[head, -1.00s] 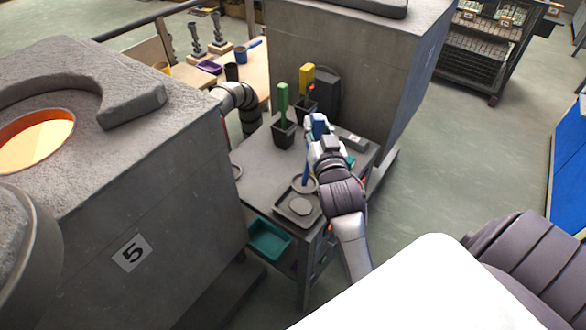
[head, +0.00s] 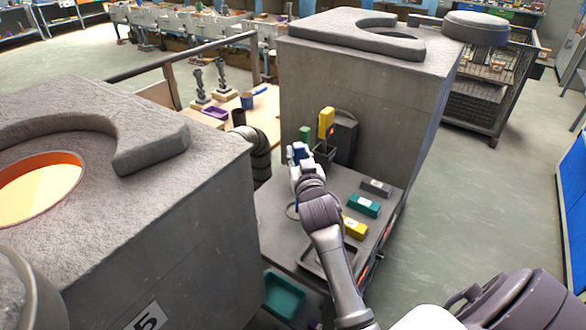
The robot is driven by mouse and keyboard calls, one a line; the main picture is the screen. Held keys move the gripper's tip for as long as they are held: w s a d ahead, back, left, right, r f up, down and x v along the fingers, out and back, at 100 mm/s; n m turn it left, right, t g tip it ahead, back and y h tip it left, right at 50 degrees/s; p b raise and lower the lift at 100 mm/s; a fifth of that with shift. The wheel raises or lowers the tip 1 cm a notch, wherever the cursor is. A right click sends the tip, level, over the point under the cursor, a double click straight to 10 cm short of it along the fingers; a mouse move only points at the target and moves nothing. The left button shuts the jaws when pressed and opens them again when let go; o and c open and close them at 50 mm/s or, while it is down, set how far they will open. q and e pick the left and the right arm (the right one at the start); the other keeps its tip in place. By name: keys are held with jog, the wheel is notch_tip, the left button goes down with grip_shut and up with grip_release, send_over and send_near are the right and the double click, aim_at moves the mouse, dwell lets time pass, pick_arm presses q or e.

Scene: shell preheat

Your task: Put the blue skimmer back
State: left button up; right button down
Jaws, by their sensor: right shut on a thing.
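My right gripper (head: 298,163) is shut on the blue skimmer, whose blue handle (head: 301,149) shows at the fingertips. It is over the back left part of the grey table (head: 275,238), in front of the green handle (head: 305,132). The skimmer's lower end is mostly hidden behind my gripper and arm. A yellow-handled tool (head: 326,122) stands upright in a dark holder (head: 324,157) just right of the green one. The holder of the green handle is hidden by my gripper. My left gripper is not in view.
Grey (head: 376,188), teal (head: 363,206) and yellow (head: 354,228) blocks lie along the table's right side. A dark tray (head: 318,262) is at the front, partly behind my arm. A teal bin (head: 285,294) sits below. Large grey furnaces stand left (head: 200,220) and behind (head: 350,75).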

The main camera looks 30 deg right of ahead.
jog(key=shift+w+a+f, duration=0.2)
jog(key=shift+w+f, duration=0.05)
jog(key=shift+f, duration=0.2)
jog(key=shift+w+a+f, duration=0.15)
jog(key=shift+w+f, duration=0.1)
jog(key=shift+f, duration=0.2)
notch_tip(320, 180, down, 2)
jog(key=shift+f+p, duration=0.15)
jog(key=shift+p, duration=0.15)
jog(key=shift+f, duration=0.45)
jog(key=c, duration=0.9)
grip_release()
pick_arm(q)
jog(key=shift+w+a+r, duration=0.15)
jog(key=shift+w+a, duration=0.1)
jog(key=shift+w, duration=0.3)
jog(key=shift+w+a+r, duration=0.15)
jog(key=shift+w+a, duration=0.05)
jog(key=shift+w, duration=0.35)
